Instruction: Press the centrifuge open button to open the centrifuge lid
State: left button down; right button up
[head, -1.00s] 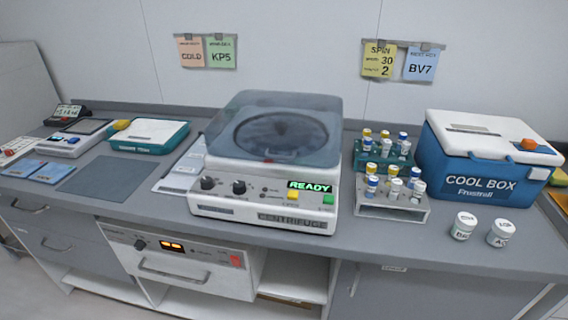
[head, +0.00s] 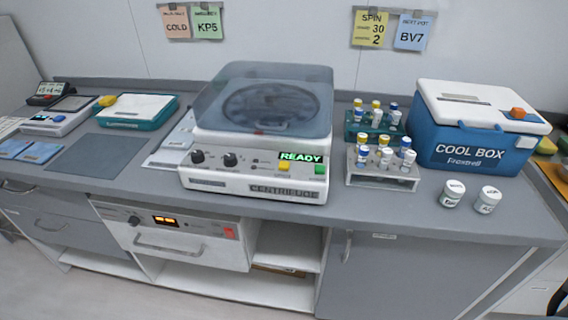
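The centrifuge (head: 215,184) stands on the middle of the counter. Its smoky translucent lid (head: 268,100) is down, and a round rotor shows dimly through it. The front panel has two dark knobs, a green lit READY display (head: 300,157), a yellow button (head: 285,167) and a green button (head: 320,169). The small print by the buttons is too small to read, so I cannot tell which one is the open button. Neither of my grippers shows in the head view.
Two racks of capped tubes (head: 380,181) stand right of the centrifuge. Further right are two white jars (head: 452,193) and a blue cool box (head: 455,135). A teal-edged tray (head: 138,111), a scale (head: 62,118) and a grey mat (head: 85,155) lie left. The counter's front strip is clear.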

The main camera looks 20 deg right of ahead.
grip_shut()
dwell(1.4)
